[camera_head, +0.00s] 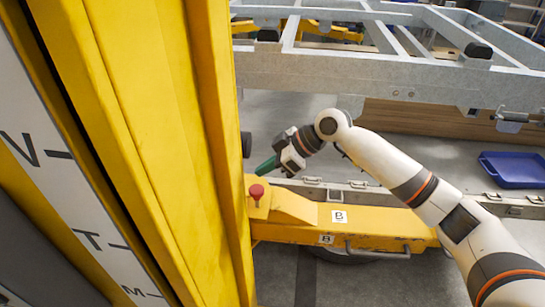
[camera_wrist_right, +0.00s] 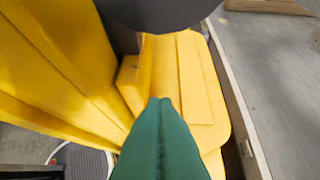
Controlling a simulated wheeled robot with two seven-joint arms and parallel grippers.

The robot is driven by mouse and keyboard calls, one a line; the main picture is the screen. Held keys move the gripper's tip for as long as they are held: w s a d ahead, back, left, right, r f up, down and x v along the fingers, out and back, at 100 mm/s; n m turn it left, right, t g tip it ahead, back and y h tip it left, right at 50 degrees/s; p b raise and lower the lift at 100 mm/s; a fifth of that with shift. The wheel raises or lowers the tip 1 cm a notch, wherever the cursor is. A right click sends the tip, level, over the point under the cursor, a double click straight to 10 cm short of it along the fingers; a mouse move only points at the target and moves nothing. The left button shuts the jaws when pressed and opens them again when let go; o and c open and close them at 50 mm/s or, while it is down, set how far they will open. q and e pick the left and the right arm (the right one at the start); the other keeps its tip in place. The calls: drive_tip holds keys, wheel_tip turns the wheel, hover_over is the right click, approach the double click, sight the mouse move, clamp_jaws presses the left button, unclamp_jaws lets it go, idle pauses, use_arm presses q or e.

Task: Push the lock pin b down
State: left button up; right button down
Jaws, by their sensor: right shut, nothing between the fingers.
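The lock pin b (camera_head: 257,191) is a red round knob on a short stem, on the yellow base arm (camera_head: 370,218) marked B, beside the tall yellow post. My right gripper (camera_head: 262,170) has green fingers that are closed together with nothing between them. In the head view its tips show just above and behind the red knob, apparently apart from it. In the right wrist view the closed green fingers (camera_wrist_right: 163,103) point over the yellow base, and I cannot make out the red knob there. My left gripper is not in view.
The tall yellow post (camera_head: 150,130) fills the left of the head view, close to my right gripper. A grey metal trailer frame (camera_head: 320,72) spans the back. A blue tray (camera_head: 515,170) lies at the right. A metal handle (camera_head: 378,254) sits on the base's front side.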

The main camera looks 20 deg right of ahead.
sight(260, 194)
drive_tip(key=f, duration=0.1)
drive_tip(key=a+f+p, duration=0.1)
drive_tip(key=f, duration=0.2)
drive_tip(key=shift+w+a+f+p, duration=0.3)
drive_tip(key=shift+a+f+p, duration=0.05)
drive_tip(key=shift+a, duration=0.05)
drive_tip(key=shift+w+a+f, duration=0.1)
drive_tip(key=shift+a+f, duration=0.05)
drive_tip(key=shift+f, duration=0.4)
drive_tip(key=shift+f, duration=0.1)
wheel_tip(260, 194, down, 4)
drive_tip(key=b, duration=0.2)
drive_tip(key=shift+b, duration=0.4)
drive_tip(key=shift+r, duration=0.2)
